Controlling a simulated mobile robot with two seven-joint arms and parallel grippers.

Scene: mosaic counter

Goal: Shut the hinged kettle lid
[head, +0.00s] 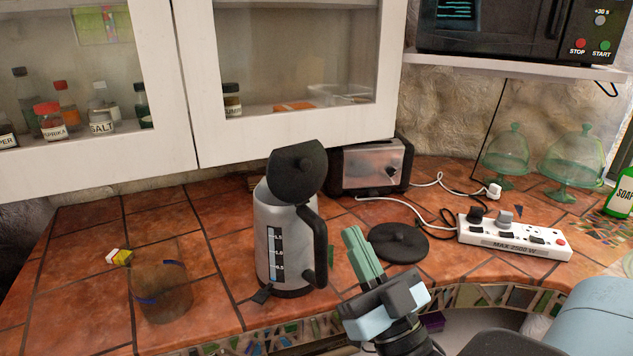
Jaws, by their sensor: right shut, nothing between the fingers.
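A grey metal kettle (266,235) with a black handle (319,245) on its right side stands upright near the counter's front edge. Its black hinged lid (292,172) is open and tilted up above the kettle's top. My right gripper (353,236) is just right of the kettle's handle, at lower centre right, and apart from the lid. Its green fingers are together with nothing between them, pointing up and to the left. My left gripper is not in view.
A round black kettle base (398,243) lies right of the gripper. A toaster (370,168) stands behind the kettle. A power strip (514,237) with cables is further right. A brownish glass (161,286) stands at left. Wall cabinets (290,130) hang low above.

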